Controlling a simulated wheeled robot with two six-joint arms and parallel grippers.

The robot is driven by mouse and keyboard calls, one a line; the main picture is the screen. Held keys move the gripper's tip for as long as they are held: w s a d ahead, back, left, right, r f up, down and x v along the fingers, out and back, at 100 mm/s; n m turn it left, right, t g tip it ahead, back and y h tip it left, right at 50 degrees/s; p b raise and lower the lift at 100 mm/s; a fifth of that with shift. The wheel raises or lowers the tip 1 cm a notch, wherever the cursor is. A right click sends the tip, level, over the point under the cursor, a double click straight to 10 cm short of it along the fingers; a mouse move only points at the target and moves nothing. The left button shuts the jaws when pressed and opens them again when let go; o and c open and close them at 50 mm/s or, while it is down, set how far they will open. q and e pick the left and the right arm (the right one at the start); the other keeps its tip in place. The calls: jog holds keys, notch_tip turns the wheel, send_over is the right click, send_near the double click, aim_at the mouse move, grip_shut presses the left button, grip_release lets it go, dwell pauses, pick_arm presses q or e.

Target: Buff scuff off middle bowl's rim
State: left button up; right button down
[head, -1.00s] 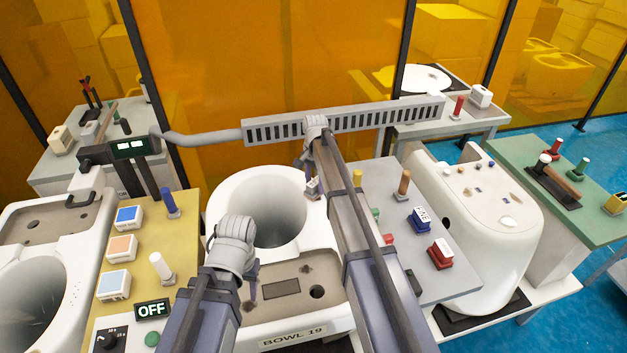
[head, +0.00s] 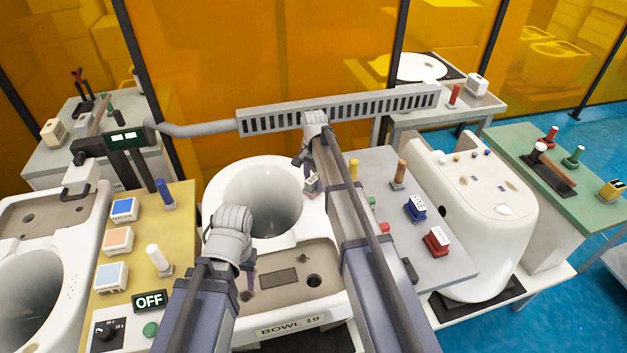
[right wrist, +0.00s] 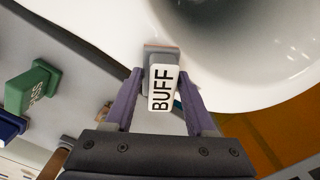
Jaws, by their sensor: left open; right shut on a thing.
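The middle bowl (head: 218,186) is white and round, with a plate reading BOWL 19 (head: 291,325) on its front. My right gripper (head: 308,176) is at the right side of its rim, shut on a grey block with a white top marked BUFF (head: 313,184). In the right wrist view, the BUFF block (right wrist: 162,88) sits between the purple fingers, its far end at the white rim (right wrist: 205,85). I cannot tell if it touches, and no scuff is visible. My left gripper (head: 247,279) is open and empty over the bowl's front deck; its fingers are partly hidden by the wrist.
A grey slotted bar (head: 340,108) runs behind the bowl. A yellow panel (head: 137,260) with buttons and an OFF display (head: 150,300) stands left. A grey side table (head: 380,168) at right holds blue (head: 415,210) and red (head: 436,241) stamp-like blocks. Another white bowl (head: 62,235) stands far left.

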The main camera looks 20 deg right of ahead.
jog(key=shift+w, duration=0.1)
jog(key=shift+w+f, duration=0.1)
jog(key=shift+w, duration=1.7)
jog(key=shift+w, duration=0.1)
jog(key=shift+w, duration=1.85)
notch_tip(320, 180, up, 6)
jog(key=p, duration=0.6)
jog(key=shift+s+r, duration=0.1)
jog(key=shift+r, duration=0.1)
